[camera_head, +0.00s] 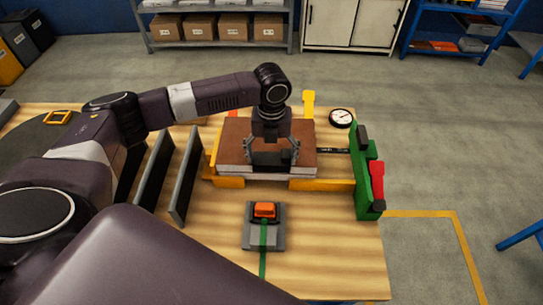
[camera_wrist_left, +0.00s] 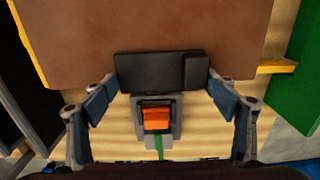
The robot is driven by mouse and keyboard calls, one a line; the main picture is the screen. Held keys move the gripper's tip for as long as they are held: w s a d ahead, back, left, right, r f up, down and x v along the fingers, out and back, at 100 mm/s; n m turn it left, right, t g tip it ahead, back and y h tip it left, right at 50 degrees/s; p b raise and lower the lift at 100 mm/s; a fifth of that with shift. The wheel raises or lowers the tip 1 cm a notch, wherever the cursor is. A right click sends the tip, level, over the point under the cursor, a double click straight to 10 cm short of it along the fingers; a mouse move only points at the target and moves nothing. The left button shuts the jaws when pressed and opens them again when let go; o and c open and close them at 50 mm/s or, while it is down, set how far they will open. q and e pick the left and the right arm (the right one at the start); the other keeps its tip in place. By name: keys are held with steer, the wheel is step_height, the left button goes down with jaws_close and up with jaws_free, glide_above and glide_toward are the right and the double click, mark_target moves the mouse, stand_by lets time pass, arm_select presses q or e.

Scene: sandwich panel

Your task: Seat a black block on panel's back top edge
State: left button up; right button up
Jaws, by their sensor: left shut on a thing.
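The panel (camera_head: 235,135) lies flat on the table, with a brown top and pale layers showing along its near side. Its brown top also fills the upper part of the left wrist view (camera_wrist_left: 150,22). My left gripper (camera_head: 272,158) points down over the panel's near edge in the head view. It is shut on a black block (camera_wrist_left: 150,72), which lies between its two fingertips. In the wrist view the block overlaps the panel's edge. I cannot tell whether it touches the panel. My right gripper is not in view.
Yellow stops (camera_head: 320,185) border the panel. A green bracket with a red clamp (camera_head: 377,175) stands to the right, with a dial gauge (camera_head: 341,117) behind. A grey fixture with an orange button (camera_head: 264,210) sits in front. Dark upright plates (camera_head: 185,175) stand left.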

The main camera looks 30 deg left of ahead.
arm_select(q)
steer(key=o, duration=1.3)
steer(key=shift+c, duration=0.2)
steer(key=shift+r, duration=0.1)
step_height(320, 180, up, 12)
